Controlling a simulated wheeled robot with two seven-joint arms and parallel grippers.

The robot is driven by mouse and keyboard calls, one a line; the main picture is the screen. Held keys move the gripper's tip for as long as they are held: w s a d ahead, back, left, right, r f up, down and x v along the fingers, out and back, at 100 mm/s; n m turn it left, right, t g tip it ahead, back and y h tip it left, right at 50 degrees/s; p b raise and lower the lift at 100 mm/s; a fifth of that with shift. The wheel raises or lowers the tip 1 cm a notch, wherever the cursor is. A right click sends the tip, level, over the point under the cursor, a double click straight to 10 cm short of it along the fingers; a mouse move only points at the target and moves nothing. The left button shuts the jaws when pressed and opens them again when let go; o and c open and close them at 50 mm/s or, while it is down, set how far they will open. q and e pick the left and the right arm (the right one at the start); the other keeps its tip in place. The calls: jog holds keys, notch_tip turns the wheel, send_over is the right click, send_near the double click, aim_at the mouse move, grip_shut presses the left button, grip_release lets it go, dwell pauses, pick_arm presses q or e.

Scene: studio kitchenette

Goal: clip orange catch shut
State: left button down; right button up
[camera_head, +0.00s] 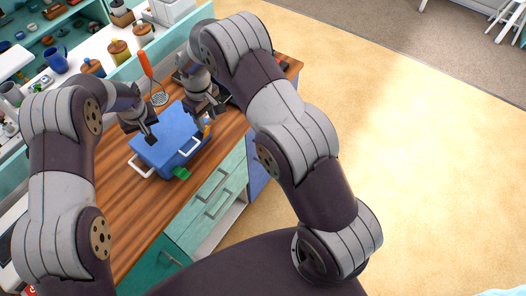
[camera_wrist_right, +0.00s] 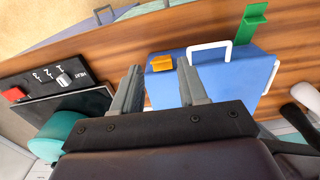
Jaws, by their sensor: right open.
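A blue box (camera_head: 168,138) with white handles sits on the wooden counter. Its orange catch (camera_wrist_right: 161,62) is at the box edge, between the open fingertips of my right gripper (camera_wrist_right: 158,66) as seen in the right wrist view; contact cannot be told. In the head view the orange catch (camera_head: 207,131) is partly hidden beneath the right gripper (camera_head: 207,113). A green catch (camera_head: 181,173) sticks outward from the front side; it also shows in the right wrist view (camera_wrist_right: 255,20). My left gripper (camera_head: 148,129) is over the box's left part; its jaw opening is unclear.
A hob with a heat dial (camera_wrist_right: 62,80) and a red button (camera_wrist_right: 14,95) lies beside the box. A teal pot (camera_wrist_right: 58,135) is near it. A slotted utensil with an orange handle (camera_head: 146,64) is behind the grippers. Bare counter (camera_head: 135,205) lies in front left.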

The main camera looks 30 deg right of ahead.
jog(key=s+d+r+m, duration=0.1)
jog(key=s+d+r, duration=0.1)
jog(key=s, duration=0.6)
jog(key=s+d+r+m, duration=0.2)
jog(key=s+r, duration=0.2)
jog(key=s, duration=0.4)
jog(key=s+d+r+m+t, duration=0.1)
jog(key=s+r, duration=0.3)
jog(key=s, duration=0.4)
jog(key=shift+s+d+m, duration=0.15)
jog(key=shift+d+m, duration=0.35)
jog(key=shift+d, duration=0.4)
jog(key=shift+r, duration=0.1)
jog(key=shift+c, duration=0.3)
